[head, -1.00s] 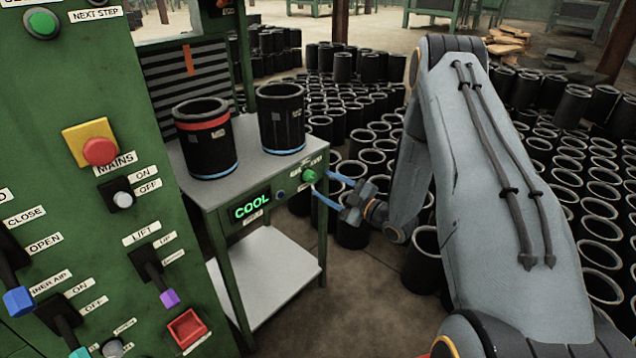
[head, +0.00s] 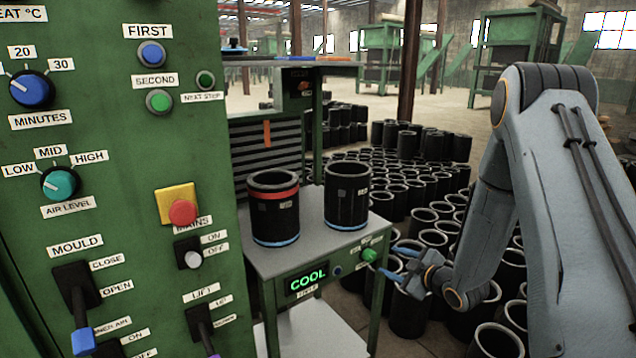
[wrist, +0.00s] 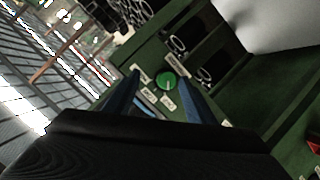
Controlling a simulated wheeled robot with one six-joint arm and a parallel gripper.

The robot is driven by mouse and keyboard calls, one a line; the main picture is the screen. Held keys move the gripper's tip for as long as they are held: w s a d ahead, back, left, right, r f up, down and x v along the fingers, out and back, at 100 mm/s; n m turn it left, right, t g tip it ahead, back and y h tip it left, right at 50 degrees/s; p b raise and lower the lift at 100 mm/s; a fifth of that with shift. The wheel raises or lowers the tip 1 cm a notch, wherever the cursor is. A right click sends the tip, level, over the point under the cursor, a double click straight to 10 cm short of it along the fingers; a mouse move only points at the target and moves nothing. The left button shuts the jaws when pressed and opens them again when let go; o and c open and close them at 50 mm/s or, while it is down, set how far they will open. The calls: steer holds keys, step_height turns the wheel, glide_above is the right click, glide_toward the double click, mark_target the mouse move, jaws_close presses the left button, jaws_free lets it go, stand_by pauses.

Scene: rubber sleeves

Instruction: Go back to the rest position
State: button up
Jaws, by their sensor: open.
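My gripper (head: 392,265) has blue fingers spread apart with nothing between them. In the head view it is just right of the small table's front panel, close to a green knob (head: 369,255). In the wrist view the green knob (wrist: 167,80) shows between and beyond the two fingers (wrist: 160,100); they look apart from it. A green lit display (head: 307,279) on the same panel reads COOL. Two black sleeves stand upright on the table (head: 310,250): one with a red band (head: 274,208), one without it (head: 346,196).
A green control cabinet (head: 120,190) with knobs, levers and a red mains button (head: 183,212) fills the left. Many black sleeves (head: 410,165) stand on the floor behind and around my arm. Green machines (head: 513,60) stand far back.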

steer(key=s+a+r+m+g+h, duration=0.1)
steer(key=s+r+m+g, duration=0.3)
steer(key=s, duration=0.8)
steer(key=s+a+r+m+g+h+p, duration=0.1)
steer(key=s+r+m+g, duration=0.3)
steer(key=s, duration=0.8)
steer(key=s+a+r+m+g+h+p, duration=0.1)
steer(key=s+a+r+m+g+h, duration=0.2)
steer(key=s, duration=0.9)
steer(key=shift+s+a+r+m+g, duration=0.15)
steer(key=shift+s+r+m+g, duration=0.1)
steer(key=shift+r+m+g, duration=0.7)
steer(key=shift+f, duration=0.1)
